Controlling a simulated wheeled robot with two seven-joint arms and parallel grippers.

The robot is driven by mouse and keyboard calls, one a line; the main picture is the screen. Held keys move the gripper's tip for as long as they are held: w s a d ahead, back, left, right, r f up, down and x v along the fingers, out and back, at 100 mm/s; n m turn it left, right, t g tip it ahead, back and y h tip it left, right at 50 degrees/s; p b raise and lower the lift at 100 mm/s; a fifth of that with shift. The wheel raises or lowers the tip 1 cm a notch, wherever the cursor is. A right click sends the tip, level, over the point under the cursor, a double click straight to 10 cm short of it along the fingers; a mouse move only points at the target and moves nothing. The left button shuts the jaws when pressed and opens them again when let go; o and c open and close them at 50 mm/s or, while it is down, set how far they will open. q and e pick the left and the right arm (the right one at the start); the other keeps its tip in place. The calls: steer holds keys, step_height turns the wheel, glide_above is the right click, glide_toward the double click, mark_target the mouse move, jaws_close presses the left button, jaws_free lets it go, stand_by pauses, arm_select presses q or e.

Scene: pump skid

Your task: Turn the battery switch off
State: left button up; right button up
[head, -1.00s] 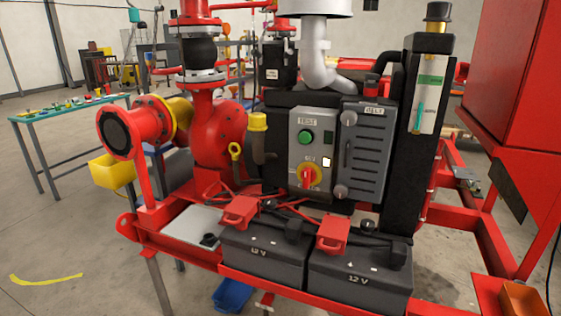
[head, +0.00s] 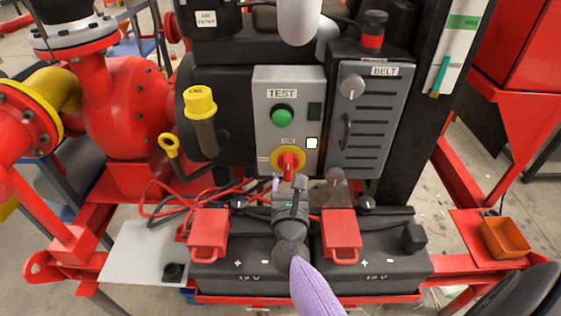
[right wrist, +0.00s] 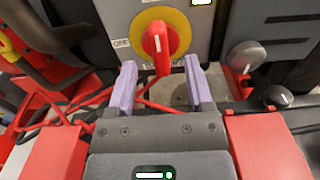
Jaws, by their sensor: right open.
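The battery switch is a red rotary handle (head: 287,163) on a yellow disc, low on a grey panel (head: 263,120). Its handle stands upright, in line with the ON label above it. In the right wrist view the red handle (right wrist: 157,42) shows large, with an OFF label (right wrist: 121,43) to its left. My right gripper (head: 289,186) is open and empty, just below the switch. In the right wrist view its two purple fingers (right wrist: 160,72) lie either side of the handle's lower end, apart from it; their depth is hard to tell. My left gripper is out of view.
A green TEST button (head: 282,116) and a lit square lamp (head: 312,143) share the panel. A BELT cover (head: 366,130) stands to its right. Two 12 V batteries (head: 238,262) with red terminal covers (head: 208,234) and loose red cables lie below. A yellow-capped pipe (head: 200,102) is left.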

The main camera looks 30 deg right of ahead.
mark_target(288, 167)
steer(key=x, duration=0.5)
steer(key=shift+w+f+b, duration=0.1)
steer(key=shift+w+b, duration=0.15)
steer(key=shift+b, duration=0.1)
jaws_close()
